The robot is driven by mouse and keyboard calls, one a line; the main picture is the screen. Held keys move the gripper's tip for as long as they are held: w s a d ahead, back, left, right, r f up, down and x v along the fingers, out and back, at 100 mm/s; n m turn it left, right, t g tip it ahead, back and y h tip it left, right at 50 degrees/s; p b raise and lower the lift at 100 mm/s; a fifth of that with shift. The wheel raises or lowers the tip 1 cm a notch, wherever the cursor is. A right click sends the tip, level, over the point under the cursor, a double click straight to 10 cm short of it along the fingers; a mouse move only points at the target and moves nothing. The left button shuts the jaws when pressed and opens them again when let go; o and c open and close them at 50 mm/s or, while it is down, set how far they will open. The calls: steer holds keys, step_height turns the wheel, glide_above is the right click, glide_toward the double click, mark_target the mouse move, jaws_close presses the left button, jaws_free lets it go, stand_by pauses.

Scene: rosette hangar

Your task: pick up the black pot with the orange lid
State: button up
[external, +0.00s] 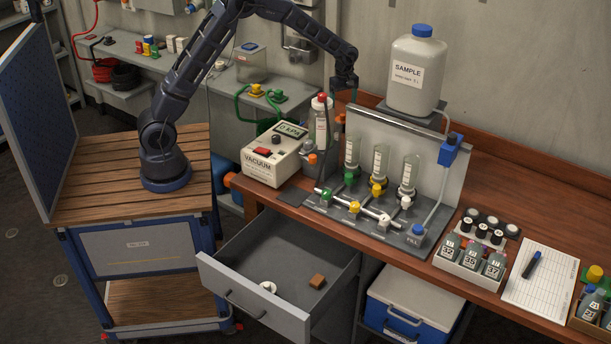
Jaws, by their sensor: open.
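My gripper (345,92) is open and empty. It points down at the upper middle, just left of the white sample jug and above the left end of the rack's back panel. Below it a small orange top (341,118) shows beside the panel edge, with its lower part mostly hidden. Another orange cap (312,158) shows on a small dark piece beside the vacuum box. I cannot tell for sure which of these is the black pot's orange lid.
The vacuum box (273,154) and a red-capped bottle (320,125) stand left of the rack (400,232). The sample jug (416,75) stands high at right. An open drawer (255,305) juts out below. Small bottles (470,262) stand at right.

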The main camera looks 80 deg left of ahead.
mark_target(342, 115)
steer(key=shift+a+f, duration=0.1)
steer(key=shift+f, duration=5.1)
steer(key=c, duration=1.1)
